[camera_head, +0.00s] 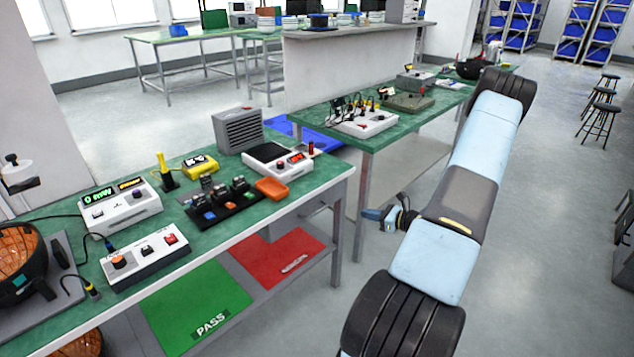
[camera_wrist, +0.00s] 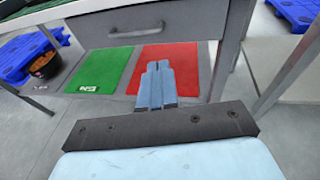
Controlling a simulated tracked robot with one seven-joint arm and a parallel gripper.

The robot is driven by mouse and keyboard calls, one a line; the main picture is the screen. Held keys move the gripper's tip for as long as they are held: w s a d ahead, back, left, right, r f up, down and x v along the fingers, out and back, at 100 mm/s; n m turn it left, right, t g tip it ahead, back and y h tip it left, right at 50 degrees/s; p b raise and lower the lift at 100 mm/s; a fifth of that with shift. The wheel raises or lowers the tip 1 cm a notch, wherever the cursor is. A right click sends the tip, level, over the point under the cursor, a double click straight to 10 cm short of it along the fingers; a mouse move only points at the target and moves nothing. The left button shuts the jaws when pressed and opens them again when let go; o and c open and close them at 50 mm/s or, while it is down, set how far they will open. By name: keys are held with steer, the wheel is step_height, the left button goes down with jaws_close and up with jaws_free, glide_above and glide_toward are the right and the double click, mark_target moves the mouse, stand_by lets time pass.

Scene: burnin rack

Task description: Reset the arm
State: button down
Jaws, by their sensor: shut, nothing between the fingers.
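My arm reaches across the right side of the head view over the floor, clear of the benches. My gripper (camera_head: 376,214) shows small beside it, in front of a table leg. In the wrist view my gripper (camera_wrist: 157,70) points forward with its light blue fingers together and nothing between them. Behind the fingertips are a red mat (camera_wrist: 172,60) and a green mat (camera_wrist: 105,68) on the lower level under the bench. The gripper does not appear to touch anything.
A second green bench (camera_head: 400,125) stands behind. Stools (camera_head: 600,115) stand at the right. Open floor lies around my arm.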

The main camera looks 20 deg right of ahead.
steer(key=shift+r, duration=0.1)
steer(key=s+a+r+n+g+y, duration=0.15)
steer(key=a+r+n+g, duration=0.35)
steer(key=a+r+n, duration=0.6)
steer(key=s+a+r+n+g+h, duration=0.15)
steer(key=a+r+n+g, duration=0.35)
steer(key=a+r, duration=0.7)
steer(key=s+a+r+n+t+h, duration=0.1)
steer(key=s+a+r+n+h, duration=0.2)
steer(key=s+r+n, duration=0.3)
steer(key=s+a+r+n+t+h, duration=0.1)
steer(key=s+a+r+n+h, duration=0.3)
steer(key=s+r, duration=1.1)
steer(key=shift+s+n+h, duration=0.6)
steer(key=shift+s+n, duration=0.15)
steer(key=shift+n, duration=1.05)
